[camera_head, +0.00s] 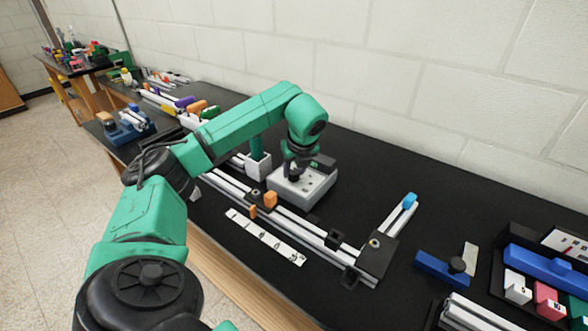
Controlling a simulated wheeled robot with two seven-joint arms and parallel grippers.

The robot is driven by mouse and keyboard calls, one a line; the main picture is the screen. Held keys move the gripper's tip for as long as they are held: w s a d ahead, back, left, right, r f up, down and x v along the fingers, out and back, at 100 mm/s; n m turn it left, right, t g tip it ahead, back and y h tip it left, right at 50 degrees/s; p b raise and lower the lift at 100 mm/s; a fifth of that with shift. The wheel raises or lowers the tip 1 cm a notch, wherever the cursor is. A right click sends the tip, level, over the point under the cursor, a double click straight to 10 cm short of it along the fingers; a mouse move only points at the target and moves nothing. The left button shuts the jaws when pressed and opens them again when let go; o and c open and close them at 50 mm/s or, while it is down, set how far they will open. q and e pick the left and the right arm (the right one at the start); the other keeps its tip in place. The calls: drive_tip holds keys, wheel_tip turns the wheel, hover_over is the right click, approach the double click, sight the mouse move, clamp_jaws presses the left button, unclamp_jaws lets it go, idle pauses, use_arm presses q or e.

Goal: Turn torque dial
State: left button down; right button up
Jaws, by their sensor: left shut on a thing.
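A light grey box (318,191) with small dark marks on its top stands on the black bench behind the rail frame. My left gripper (293,176) points down onto the left part of its top. It is shut on the torque dial there, a small dark knob mostly hidden by the fingers. How far the dial is turned cannot be made out. My right gripper is out of view.
An aluminium rail frame (290,222) with orange and black clamps lies in front of the box, beside a white marked strip (265,238). A green-handled tool in a white holder (258,166) stands close left. A blue clamp (440,268) lies right. The back right bench is clear.

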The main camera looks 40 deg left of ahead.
use_arm(q)
drive_tip(key=shift+w+r+n+g, duration=0.15)
drive_tip(key=shift+n+g, duration=0.45)
drive_tip(key=shift+n, duration=0.9)
drive_tip(key=shift+y, duration=0.3)
drive_tip(key=shift+c, duration=2.2)
unclamp_jaws()
